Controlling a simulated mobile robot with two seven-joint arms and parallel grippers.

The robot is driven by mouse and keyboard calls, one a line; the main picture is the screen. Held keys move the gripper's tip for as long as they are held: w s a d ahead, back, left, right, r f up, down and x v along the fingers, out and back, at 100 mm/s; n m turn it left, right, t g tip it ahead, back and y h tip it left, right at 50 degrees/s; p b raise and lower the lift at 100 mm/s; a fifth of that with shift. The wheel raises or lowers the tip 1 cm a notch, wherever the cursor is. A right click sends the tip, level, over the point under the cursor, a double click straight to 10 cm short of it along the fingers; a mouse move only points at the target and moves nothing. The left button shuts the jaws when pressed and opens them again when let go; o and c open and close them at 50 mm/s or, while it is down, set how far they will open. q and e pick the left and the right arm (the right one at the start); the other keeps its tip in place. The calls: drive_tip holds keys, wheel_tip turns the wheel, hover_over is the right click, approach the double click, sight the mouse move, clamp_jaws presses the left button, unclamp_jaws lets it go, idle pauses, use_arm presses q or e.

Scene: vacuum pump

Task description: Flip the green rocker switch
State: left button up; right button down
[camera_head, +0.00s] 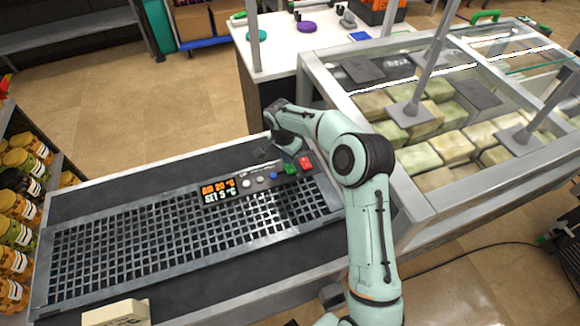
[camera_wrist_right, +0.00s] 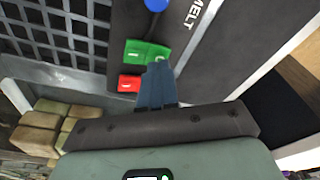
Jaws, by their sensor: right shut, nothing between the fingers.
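The green rocker switch (camera_head: 290,168) sits on the dark control strip between a blue button and a red switch (camera_head: 305,162). In the right wrist view the green switch (camera_wrist_right: 147,50) shows just beyond my fingertips, with the red switch (camera_wrist_right: 129,84) below it. My right gripper (camera_wrist_right: 159,68) is shut and empty. Its tips overlap the lower right edge of the green switch in that view; I cannot tell whether they touch it. In the head view my right gripper (camera_head: 266,153) is close behind the switches and shows small. My left gripper is not in view.
The strip also holds a lit display (camera_head: 219,191), white buttons and a blue button (camera_head: 274,175). A black grating (camera_head: 180,240) lies in front. A glass-topped case (camera_head: 400,195) with pale blocks stands right, a white table (camera_head: 275,40) behind, jars on shelves left.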

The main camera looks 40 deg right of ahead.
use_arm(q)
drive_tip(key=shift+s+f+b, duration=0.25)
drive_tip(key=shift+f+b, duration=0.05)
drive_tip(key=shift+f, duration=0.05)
use_arm(e)
drive_tip(key=shift+f, duration=0.65)
drive_tip(key=shift+s+r, duration=0.1)
use_arm(q)
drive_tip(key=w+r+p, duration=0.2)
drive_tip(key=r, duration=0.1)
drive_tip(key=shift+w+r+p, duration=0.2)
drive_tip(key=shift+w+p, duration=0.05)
drive_tip(key=shift+p, duration=0.1)
use_arm(e)
wheel_tip(320, 180, up, 7)
drive_tip(key=shift+f, duration=0.1)
idle(0.3)
